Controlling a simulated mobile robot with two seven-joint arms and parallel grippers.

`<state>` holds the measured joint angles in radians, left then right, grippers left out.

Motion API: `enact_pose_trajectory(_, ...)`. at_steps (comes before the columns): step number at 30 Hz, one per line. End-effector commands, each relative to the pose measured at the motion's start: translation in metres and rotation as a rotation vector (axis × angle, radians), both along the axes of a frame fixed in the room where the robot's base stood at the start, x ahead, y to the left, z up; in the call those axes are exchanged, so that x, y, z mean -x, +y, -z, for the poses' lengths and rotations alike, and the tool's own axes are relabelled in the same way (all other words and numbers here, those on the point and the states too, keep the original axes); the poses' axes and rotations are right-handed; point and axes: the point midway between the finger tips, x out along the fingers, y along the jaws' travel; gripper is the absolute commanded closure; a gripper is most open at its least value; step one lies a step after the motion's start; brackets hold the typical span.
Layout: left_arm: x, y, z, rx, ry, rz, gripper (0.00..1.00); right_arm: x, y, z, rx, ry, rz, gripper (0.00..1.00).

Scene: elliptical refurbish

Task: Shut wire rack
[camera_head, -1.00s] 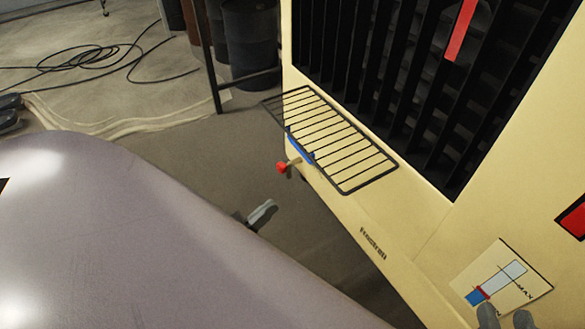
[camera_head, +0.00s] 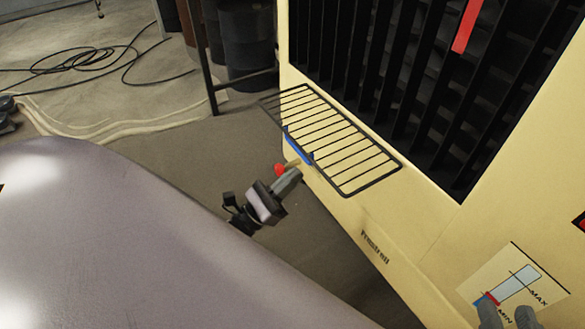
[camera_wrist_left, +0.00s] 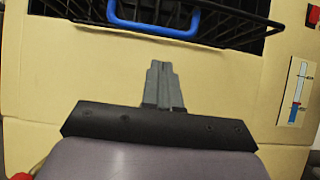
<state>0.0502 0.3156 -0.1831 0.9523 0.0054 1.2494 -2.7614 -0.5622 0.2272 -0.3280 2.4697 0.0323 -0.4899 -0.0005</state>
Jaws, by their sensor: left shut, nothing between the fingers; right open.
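The black wire rack (camera_head: 335,142) sticks out flat, like a lowered flap, from below the dark slatted opening of a cream machine. A blue handle (camera_head: 298,150) is on its outer edge. In the left wrist view the blue handle (camera_wrist_left: 152,27) hangs ahead at the top, in front of the rack wires (camera_wrist_left: 232,32). My left gripper (camera_head: 292,176) is shut and empty, just outside and below the handle, apart from it in the left wrist view (camera_wrist_left: 162,66). My right gripper (camera_head: 507,311) is open at the bottom right, its fingertips over the MIN/MAX panel.
A red knob (camera_head: 280,169) is close beside my left gripper. The cream machine (camera_head: 420,215) fills the right side, with a MIN/MAX gauge panel (camera_head: 540,283). Dark barrels (camera_head: 248,40) and a black cable (camera_head: 120,60) are on the floor behind.

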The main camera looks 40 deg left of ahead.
Motion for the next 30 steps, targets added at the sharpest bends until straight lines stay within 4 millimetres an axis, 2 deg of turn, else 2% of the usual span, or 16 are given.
enact_pose_trajectory(6, -0.002, -0.001, -0.019, -0.001, -0.001, 0.002, 1.00, 0.000, 0.000, 0.000, -0.001, 0.000, -0.001, 0.57)
enact_pose_trajectory(12, -0.004, -0.002, -0.028, 0.001, 0.000, 0.001, 1.00, 0.000, 0.000, 0.000, 0.002, -0.002, 0.001, 0.57)
enact_pose_trajectory(30, -0.004, 0.000, -0.032, -0.005, 0.014, 0.001, 1.00, 0.000, 0.000, -0.003, -0.005, 0.001, -0.001, 0.57)
